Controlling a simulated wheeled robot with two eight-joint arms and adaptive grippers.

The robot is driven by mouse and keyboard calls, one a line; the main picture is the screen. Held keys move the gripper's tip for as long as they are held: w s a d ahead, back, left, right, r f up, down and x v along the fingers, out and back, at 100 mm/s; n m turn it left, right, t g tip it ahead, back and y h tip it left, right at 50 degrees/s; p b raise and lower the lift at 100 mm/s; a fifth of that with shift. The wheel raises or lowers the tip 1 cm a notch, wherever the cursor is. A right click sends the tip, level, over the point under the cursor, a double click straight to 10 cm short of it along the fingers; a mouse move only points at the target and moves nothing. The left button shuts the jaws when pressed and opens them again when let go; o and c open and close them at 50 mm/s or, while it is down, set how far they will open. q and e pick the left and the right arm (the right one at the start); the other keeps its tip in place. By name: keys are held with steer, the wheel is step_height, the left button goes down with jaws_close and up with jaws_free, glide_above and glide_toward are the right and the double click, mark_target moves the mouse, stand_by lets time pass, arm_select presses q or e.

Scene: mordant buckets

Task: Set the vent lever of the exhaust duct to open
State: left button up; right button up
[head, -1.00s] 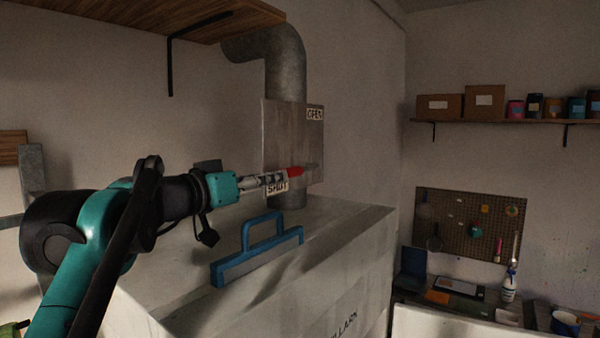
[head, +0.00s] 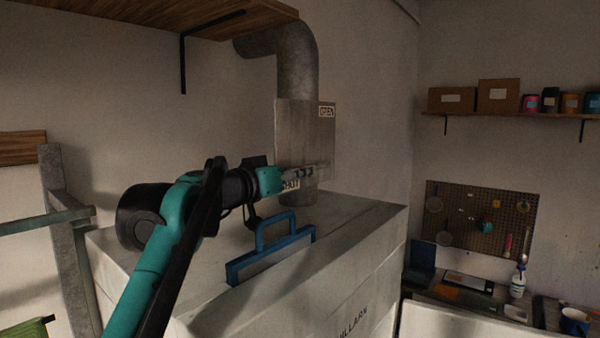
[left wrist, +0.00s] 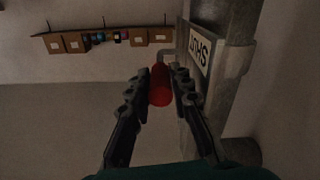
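The exhaust duct (head: 297,75) drops from the wall to the white cabinet, with a grey plate (head: 300,125) on it. The OPEN label (head: 327,111) is at the plate's upper right. The SHUT label (head: 291,185) is low on the duct, partly covered by my fingers; it also shows in the left wrist view (left wrist: 201,50). The vent lever's red grip (left wrist: 160,86) points toward my wrist camera, beside the SHUT label. My right gripper is out of view.
A blue-framed handle piece (head: 272,250) stands on the white cabinet (head: 350,225) below my left arm. A wooden shelf (head: 215,18) hangs above. A shelf with boxes (head: 500,118) and a pegboard (head: 480,215) are at the right.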

arm_select(q)
steer(key=shift+w+r+g+y+p, duration=0.1)
steer(key=shift+r+g+y+p, duration=0.4)
steer(key=shift+r+p, duration=1.25)
jaws_close()
steer(key=shift+d+f+g+y+p, duration=0.15)
steer(key=shift+f+g+y+p, duration=0.15)
steer(key=shift+g, duration=0.4)
steer(key=o, duration=0.7)
jaws_free()
steer(key=shift+o, duration=1.2)
steer(key=shift+w, duration=0.2)
steer(key=v, duration=1.2)
